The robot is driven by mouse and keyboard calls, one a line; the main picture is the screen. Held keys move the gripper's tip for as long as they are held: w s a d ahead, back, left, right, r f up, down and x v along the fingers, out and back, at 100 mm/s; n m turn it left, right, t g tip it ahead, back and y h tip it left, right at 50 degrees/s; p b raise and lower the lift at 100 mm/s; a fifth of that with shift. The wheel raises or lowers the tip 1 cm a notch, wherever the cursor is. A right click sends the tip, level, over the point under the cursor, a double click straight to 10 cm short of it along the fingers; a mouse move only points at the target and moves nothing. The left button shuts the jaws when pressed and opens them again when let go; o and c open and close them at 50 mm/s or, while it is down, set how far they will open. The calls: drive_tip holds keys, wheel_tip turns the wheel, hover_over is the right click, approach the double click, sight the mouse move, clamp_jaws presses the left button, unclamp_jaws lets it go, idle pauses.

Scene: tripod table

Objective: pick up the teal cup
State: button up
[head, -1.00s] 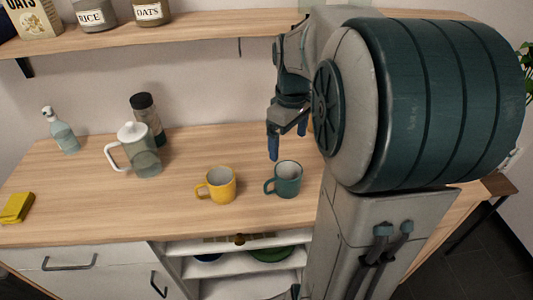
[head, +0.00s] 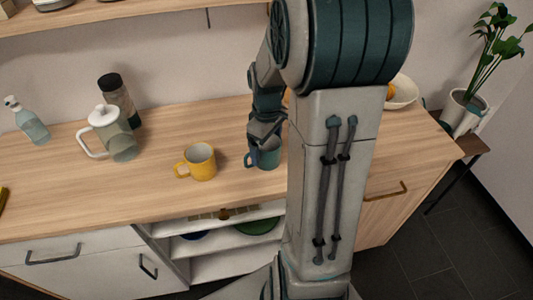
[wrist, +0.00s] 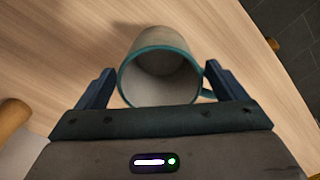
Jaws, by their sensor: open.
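The teal cup (head: 268,154) stands upright on the wooden counter, partly hidden by my gripper and arm in the head view. In the wrist view the teal cup (wrist: 160,72) is seen from above, empty, with its handle at the right near a finger. My gripper (head: 262,135) is over the cup. In the wrist view my gripper (wrist: 160,90) is open, with one blue finger on each side of the cup's near rim. I cannot tell whether the fingers touch it.
A yellow mug (head: 200,163) stands left of the teal cup. A white-lidded pitcher (head: 113,135), a dark-capped jar (head: 118,100) and a spray bottle (head: 30,122) stand farther left. A bowl with fruit (head: 402,92) and a potted plant (head: 468,105) are at the right.

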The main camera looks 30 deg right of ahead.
drive_tip(key=shift+f, duration=0.6)
drive_tip(key=c, duration=1.3)
drive_tip(key=shift+r, duration=0.1)
drive_tip(key=shift+r, duration=0.5)
wheel_tip(320, 180, up, 3)
drive_tip(key=shift+w+f, duration=0.1)
drive_tip(key=shift+f, duration=0.05)
drive_tip(key=s+d+r, duration=0.5)
drive_tip(key=s+r, duration=0.2)
drive_tip(key=s, duration=0.3)
drive_tip(key=shift+s, duration=0.35)
